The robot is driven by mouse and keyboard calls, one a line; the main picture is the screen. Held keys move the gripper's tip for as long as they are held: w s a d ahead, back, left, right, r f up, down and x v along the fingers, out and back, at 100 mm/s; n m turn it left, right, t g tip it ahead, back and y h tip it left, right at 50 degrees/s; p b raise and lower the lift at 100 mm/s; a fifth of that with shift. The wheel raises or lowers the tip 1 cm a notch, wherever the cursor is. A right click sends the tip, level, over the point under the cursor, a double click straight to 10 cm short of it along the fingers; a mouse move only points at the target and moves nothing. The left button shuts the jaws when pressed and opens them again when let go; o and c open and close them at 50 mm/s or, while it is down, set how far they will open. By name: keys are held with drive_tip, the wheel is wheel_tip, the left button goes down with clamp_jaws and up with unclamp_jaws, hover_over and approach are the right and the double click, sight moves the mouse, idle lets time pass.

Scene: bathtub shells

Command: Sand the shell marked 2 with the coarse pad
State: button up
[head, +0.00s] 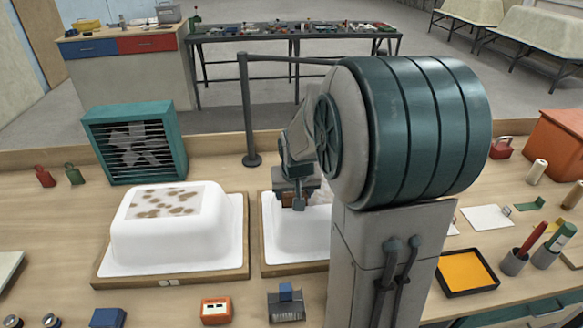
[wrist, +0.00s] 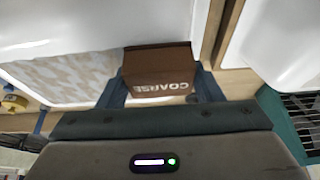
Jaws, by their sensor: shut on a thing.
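My gripper (head: 297,197) is shut on a brown block, the coarse pad (wrist: 158,72), whose "COARSE" lettering appears upside down in the wrist view. It holds the pad at the right-hand white shell (head: 281,228), over or against its top; I cannot tell whether they touch. A mottled beige and white patch (wrist: 65,77) shows on this shell beside the pad. My arm hides much of the shell in the head view. The left-hand shell (head: 175,240) has a patch with brown spots on top. I cannot read a number on either shell.
A teal fan box (head: 135,145) stands behind the left shell. A dark post (head: 248,110) rises behind the gap between the shells. Small blocks, including an orange and white one (head: 215,311), lie along the front. An orange-filled black tray (head: 468,272) is at right.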

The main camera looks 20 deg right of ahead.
wheel_tip(320, 180, up, 3)
drive_tip(key=shift+s+d+r+p, duration=0.1)
drive_tip(key=shift+d+p, duration=0.05)
drive_tip(key=shift+p, duration=0.35)
drive_tip(key=shift+r+p, duration=1.5)
drive_tip(key=shift+r, duration=0.75)
